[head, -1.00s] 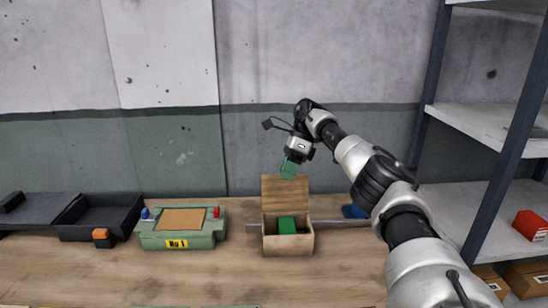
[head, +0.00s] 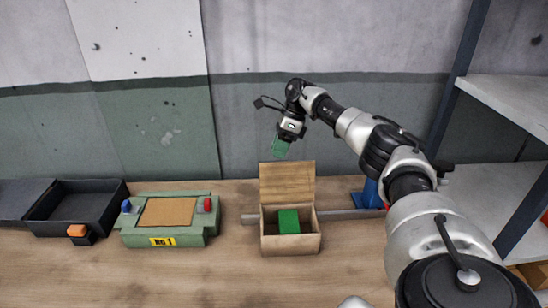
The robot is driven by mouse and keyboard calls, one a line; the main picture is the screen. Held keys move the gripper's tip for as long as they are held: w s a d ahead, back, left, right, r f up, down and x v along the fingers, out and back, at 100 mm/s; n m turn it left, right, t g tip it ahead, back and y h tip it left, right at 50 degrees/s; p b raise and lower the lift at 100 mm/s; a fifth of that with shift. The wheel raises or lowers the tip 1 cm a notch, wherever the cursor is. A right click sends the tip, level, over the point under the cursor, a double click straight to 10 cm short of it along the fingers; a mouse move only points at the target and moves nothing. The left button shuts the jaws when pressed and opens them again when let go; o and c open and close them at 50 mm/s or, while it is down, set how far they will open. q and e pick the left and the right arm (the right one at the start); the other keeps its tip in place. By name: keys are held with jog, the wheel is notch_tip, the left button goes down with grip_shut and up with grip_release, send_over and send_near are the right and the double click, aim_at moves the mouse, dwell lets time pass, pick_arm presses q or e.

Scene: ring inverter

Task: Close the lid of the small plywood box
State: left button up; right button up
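The small plywood box (head: 291,244) stands on the workbench at the centre of the head view. Its lid (head: 287,184) is open and stands upright at the back edge. A bright green block (head: 289,221) lies inside the box. My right gripper (head: 281,151) hangs just above the lid's top edge in the picture, slightly left of centre. A dull green flat piece shows at its tip. I cannot tell whether that is the fingers or something held. No contact between gripper and lid shows. My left gripper is not in view.
A grey bar (head: 340,215) runs behind the box, near a blue item (head: 370,193). Shelving (head: 515,105) stands at right. The bench front (head: 200,280) is clear.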

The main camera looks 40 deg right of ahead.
aim_at(273, 164)
jog(key=shift+p+x, duration=0.4)
jog(key=shift+x, duration=1.65)
jog(key=shift+w, duration=0.1)
grip_shut()
